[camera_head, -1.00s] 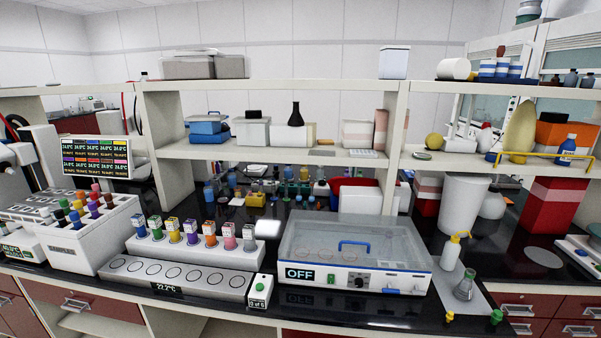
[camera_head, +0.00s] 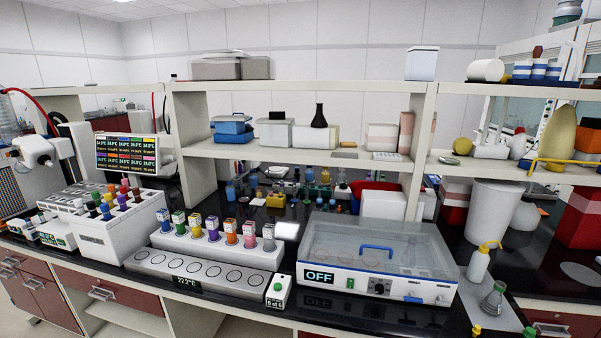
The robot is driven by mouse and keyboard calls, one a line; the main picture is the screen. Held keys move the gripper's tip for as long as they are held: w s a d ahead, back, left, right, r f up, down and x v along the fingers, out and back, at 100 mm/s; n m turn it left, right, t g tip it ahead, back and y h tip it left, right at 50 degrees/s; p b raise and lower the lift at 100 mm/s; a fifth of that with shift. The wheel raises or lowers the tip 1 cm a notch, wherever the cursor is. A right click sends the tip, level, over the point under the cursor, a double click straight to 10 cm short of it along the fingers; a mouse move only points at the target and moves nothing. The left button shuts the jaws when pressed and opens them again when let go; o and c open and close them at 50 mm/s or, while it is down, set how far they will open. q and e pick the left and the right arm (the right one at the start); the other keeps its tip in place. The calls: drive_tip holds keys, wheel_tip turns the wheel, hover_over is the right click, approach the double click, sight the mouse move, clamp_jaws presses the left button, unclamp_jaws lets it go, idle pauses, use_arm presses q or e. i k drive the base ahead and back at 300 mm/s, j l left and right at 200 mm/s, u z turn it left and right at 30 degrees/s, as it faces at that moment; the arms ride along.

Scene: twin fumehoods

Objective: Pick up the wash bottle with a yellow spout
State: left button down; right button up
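A white wash bottle with a yellow spout (camera_head: 478,264) stands upright at the right of the black bench, on a pale grey mat (camera_head: 487,313). Its spout points to the right. A conical flask with a green stopper (camera_head: 493,298) stands close in front of it to the right. Neither of my grippers shows in this view.
A clear-lidded bath marked OFF (camera_head: 375,257) stands just left of the bottle. A large white bin-like container (camera_head: 494,222) stands behind it. A yellow stopper (camera_head: 476,330) and a green one lie near the front edge. A shelf (camera_head: 300,153) runs above the bench.

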sight(479, 263)
drive_tip(key=z, duration=1.35)
